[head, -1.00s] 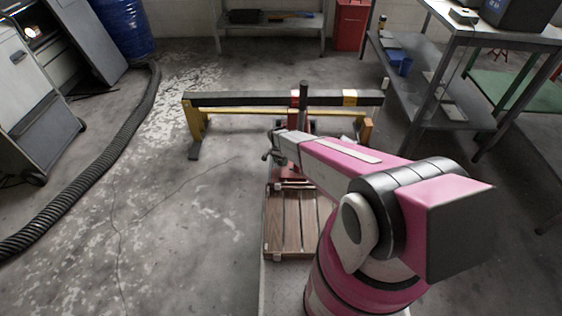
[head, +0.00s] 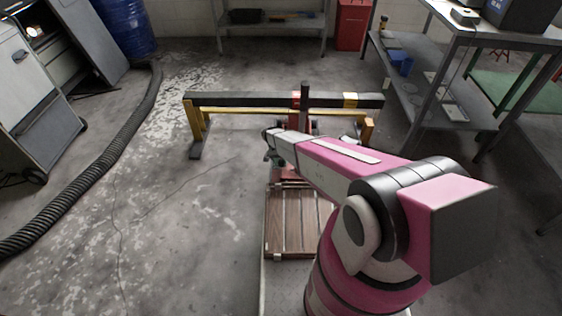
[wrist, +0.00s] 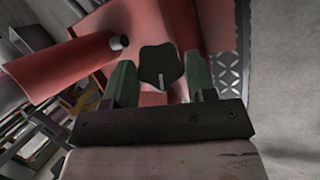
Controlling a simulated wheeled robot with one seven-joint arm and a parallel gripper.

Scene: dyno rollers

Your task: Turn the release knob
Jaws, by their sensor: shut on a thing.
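The release knob (wrist: 160,66) is a dark, lobed knob in the wrist view. It sits in front of the red jack body (wrist: 205,25), between the two green fingers of my gripper (wrist: 160,82). My gripper is shut on the knob. In the head view my gripper (head: 272,157) is at the end of my pink arm, close to the red jack (head: 290,174). The knob is hidden there behind my arm.
A black and yellow beam stand (head: 240,100) crosses behind the jack. A slatted wooden board (head: 288,240) lies in front of it. A black hose (head: 110,150) runs along the left. A metal workbench (head: 440,105) stands right. The floor left of the jack is clear.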

